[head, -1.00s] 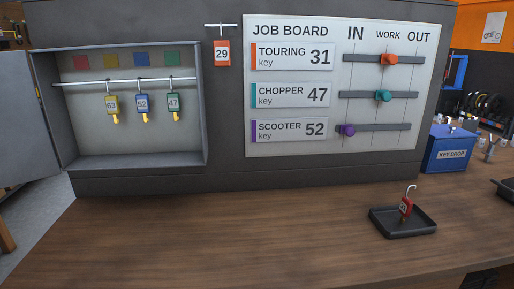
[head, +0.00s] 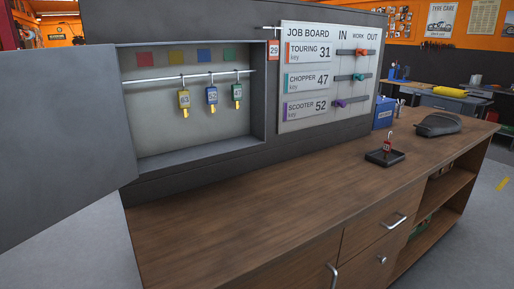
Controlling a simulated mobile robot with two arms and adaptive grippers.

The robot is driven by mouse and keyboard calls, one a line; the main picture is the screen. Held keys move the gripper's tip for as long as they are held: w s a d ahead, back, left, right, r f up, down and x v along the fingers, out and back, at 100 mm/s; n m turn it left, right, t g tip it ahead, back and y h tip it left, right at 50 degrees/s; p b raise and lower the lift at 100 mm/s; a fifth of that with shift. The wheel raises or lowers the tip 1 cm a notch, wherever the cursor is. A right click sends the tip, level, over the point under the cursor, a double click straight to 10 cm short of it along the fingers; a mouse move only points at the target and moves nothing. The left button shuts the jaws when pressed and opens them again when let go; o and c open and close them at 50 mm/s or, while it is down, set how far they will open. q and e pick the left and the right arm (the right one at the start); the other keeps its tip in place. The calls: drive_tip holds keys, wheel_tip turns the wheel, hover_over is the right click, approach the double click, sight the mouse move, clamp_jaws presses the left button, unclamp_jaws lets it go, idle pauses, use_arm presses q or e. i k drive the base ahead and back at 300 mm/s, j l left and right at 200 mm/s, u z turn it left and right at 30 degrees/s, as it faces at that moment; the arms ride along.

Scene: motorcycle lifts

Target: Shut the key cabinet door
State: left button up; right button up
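The key cabinet (head: 200,150) is a grey recessed box in the dark panel at the back of the workbench. Its grey door (head: 65,145) stands wide open, swung out to the left. Inside, a rail (head: 150,79) carries a yellow key tag (head: 184,100), a blue key tag (head: 212,97) and a green key tag (head: 237,92). Coloured squares mark the back wall above the rail. Neither of my grippers shows in the head view.
The job board (head: 325,75) is right of the cabinet, with an orange tag 29 (head: 273,50) on a peg between them. A black tray (head: 384,158) with a red key tag (head: 387,145) and a blue key drop box (head: 384,113) stand on the wooden bench (head: 250,195). The bench before the cabinet is clear.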

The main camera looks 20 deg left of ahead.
sight(66, 143)
drive_tip(key=k+j+z, duration=0.15)
drive_tip(key=j, duration=0.3)
drive_tip(key=j+z, duration=0.15)
drive_tip(key=j, duration=0.3)
drive_tip(key=k+j+z, duration=0.15)
drive_tip(key=j, duration=0.25)
drive_tip(key=k+j+z, duration=0.15)
drive_tip(key=j, duration=0.25)
drive_tip(key=k+j+z, duration=0.15)
drive_tip(key=j, duration=0.25)
drive_tip(key=j+z, duration=0.15)
drive_tip(key=j, duration=1.5)
